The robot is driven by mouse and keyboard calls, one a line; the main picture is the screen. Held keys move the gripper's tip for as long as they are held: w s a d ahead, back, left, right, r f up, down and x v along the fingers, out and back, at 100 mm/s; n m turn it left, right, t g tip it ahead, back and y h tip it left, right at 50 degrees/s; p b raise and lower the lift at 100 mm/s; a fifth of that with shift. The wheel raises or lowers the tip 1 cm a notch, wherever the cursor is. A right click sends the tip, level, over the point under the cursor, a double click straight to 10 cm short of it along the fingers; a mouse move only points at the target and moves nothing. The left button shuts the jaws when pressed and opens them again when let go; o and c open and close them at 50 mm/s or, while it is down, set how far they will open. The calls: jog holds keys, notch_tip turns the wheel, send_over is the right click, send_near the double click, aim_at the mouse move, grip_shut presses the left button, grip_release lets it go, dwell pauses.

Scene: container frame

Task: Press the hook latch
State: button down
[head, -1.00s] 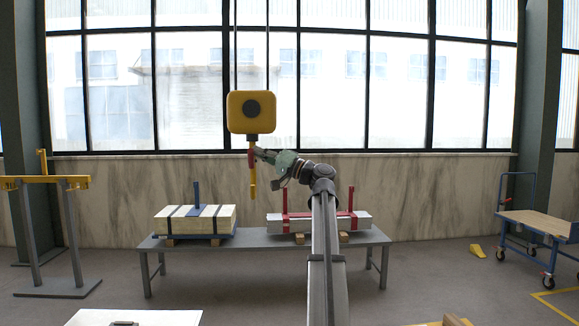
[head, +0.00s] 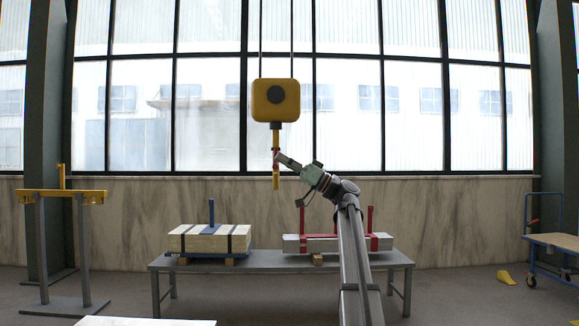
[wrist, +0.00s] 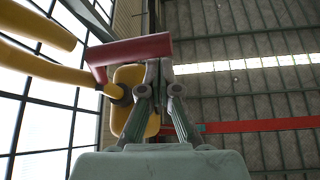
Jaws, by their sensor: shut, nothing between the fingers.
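The yellow crane hook (head: 276,180) hangs below a yellow hoist block (head: 275,100) on two cables. Its red latch (head: 275,153) shows small at the hook's upper part, and large in the wrist view (wrist: 132,49) as a red bar with a bent arm at its left end. The yellow curve of the hook (wrist: 50,68) is left of it there. My gripper (head: 281,157) reaches the hook from the right. In the wrist view my gripper (wrist: 158,64) is shut and empty, its fingertips at the latch bar's lower edge; I cannot tell whether they touch.
A grey table (head: 280,261) below bears a strapped pale stack (head: 208,239) and a stack with a red frame (head: 338,243). A yellow-topped stand (head: 62,196) is at left, a blue cart (head: 553,242) at right. The air around the hook is free.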

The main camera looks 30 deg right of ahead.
jog(key=shift+w+d+f+b, duration=0.15)
jog(key=shift+w+f+b, duration=0.15)
jog(key=shift+f, duration=0.3)
jog(key=shift+s+f, duration=0.1)
jog(key=shift+f, duration=0.15)
